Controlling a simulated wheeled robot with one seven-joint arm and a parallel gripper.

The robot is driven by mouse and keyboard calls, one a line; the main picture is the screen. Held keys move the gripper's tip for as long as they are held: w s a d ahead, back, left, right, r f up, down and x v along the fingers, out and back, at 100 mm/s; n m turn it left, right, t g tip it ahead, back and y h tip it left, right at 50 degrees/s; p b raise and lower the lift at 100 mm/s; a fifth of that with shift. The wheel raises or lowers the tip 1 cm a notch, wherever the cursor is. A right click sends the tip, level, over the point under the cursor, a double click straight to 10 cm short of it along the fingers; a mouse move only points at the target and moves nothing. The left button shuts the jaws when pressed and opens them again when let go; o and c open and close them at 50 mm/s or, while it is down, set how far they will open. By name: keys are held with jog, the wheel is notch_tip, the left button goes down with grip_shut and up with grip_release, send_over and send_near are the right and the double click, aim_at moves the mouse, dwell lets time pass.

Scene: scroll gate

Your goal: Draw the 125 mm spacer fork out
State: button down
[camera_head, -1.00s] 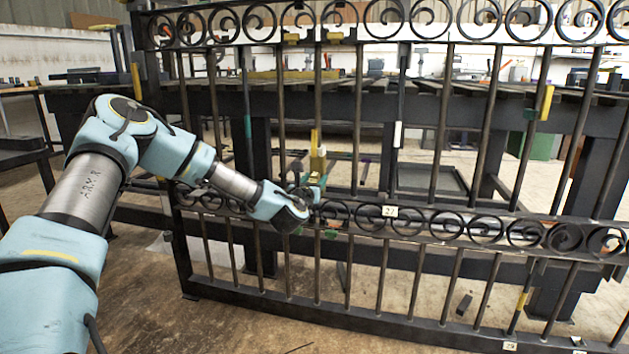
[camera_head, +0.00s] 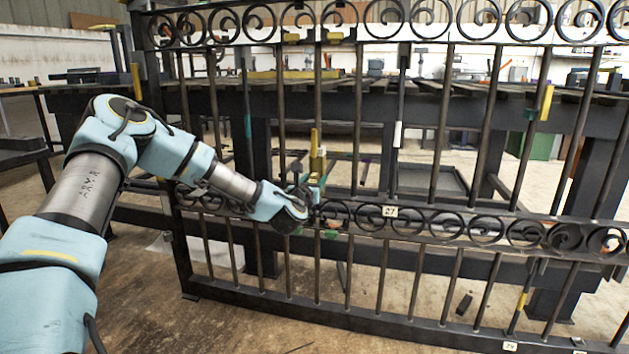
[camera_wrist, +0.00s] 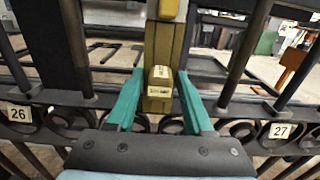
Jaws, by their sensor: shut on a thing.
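A brass-yellow spacer fork (camera_wrist: 158,97) stands upright between my gripper's teal fingers in the wrist view. A small pale label is on its raised block, too small to read. In the head view the fork (camera_head: 317,160) shows at the gate's middle scroll band, by an upright bar. My gripper (camera_wrist: 160,76) is shut on it, with one finger on each side. In the head view my gripper (camera_head: 312,190) reaches the fork from the left front. The fork's lower end is hidden behind my gripper.
The dark gate (camera_head: 420,222) has close upright bars and scroll bands on both sides of my gripper. Plates 26 (camera_wrist: 19,113) and 27 (camera_wrist: 279,131) flank it. Another yellow piece (camera_head: 547,103) sits on a bar at right. A workbench (camera_head: 450,100) stands behind the gate.

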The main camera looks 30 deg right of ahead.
jog(key=shift+v, duration=2.35)
jog(key=p+v, duration=0.1)
jog(key=v, duration=0.9)
dwell(1.1)
